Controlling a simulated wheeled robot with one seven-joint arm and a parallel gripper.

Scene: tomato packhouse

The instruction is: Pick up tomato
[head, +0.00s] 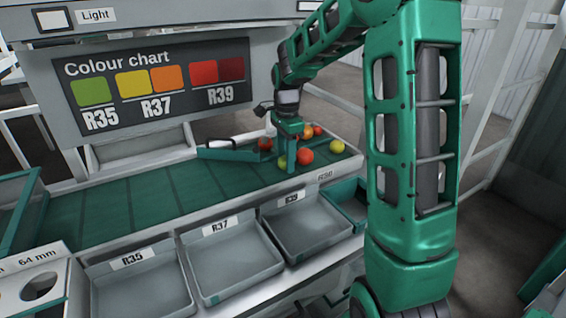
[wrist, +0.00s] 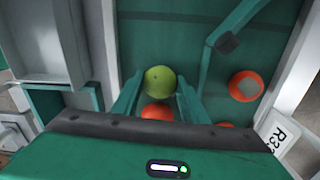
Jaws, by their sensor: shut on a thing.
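My gripper (head: 288,163) is low over the belt at its right end, pointing down. In the wrist view its two fingers (wrist: 159,88) stand on either side of a green tomato (wrist: 160,80), and it appears shut on it. In the head view the green tomato (head: 281,162) is partly hidden by a finger. A red tomato (wrist: 156,112) shows right beside it, partly hidden by my gripper's body. In the head view a red tomato (head: 306,156) lies just right of the fingers. I cannot tell whether the green tomato touches the belt.
A yellow-green tomato (head: 337,147) and several red or orange tomatoes (head: 265,144) lie close around. A green diverter bar (head: 230,154) crosses the belt (head: 110,205). Grey trays marked R35 (head: 140,290), R37 (head: 235,270) and R39 (head: 310,230) stand in front. The left belt is clear.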

